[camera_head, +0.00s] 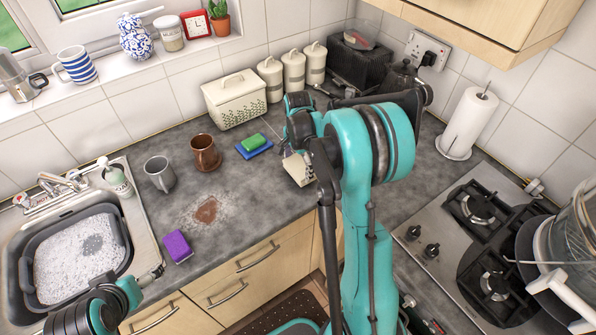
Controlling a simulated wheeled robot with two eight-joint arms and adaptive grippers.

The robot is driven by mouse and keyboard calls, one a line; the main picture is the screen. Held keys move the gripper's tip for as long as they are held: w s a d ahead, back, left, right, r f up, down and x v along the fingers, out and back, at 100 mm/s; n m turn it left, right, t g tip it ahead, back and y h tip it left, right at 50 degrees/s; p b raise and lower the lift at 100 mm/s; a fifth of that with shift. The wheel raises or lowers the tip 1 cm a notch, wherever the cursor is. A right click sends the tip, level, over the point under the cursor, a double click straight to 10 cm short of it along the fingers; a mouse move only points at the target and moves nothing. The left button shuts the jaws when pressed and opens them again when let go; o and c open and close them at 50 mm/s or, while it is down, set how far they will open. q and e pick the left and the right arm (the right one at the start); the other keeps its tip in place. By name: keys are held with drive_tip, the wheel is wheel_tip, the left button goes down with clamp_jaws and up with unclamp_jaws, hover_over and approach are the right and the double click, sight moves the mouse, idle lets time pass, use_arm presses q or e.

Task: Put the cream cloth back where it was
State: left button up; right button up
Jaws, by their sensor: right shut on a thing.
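The cream cloth (300,171) is a pale patch at the counter's front edge, right of the middle. My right gripper (287,148) is shut on it from above; my own teal arm hides part of both. I cannot tell whether the cloth touches the counter. My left gripper (154,273) is low at the sink's right front edge, away from the cloth. It is small and side-on, so its jaws are unclear.
A brown stain (207,210) marks the grey counter (240,190). Nearby are a purple sponge (177,247), a grey mug (160,173), a copper mug (205,153) and a green sponge (254,142). The foamy sink basin (30,290) is left, the gas hob (440,220) right.

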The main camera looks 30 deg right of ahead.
wheel_tip(320, 180, down, 2)
drive_tip(key=shift+f, duration=0.15)
drive_tip(key=shift+f+b, duration=0.15)
drive_tip(key=shift+b, duration=0.25)
drive_tip(key=o, duration=0.8)
drive_tip(key=shift+c, duration=0.2)
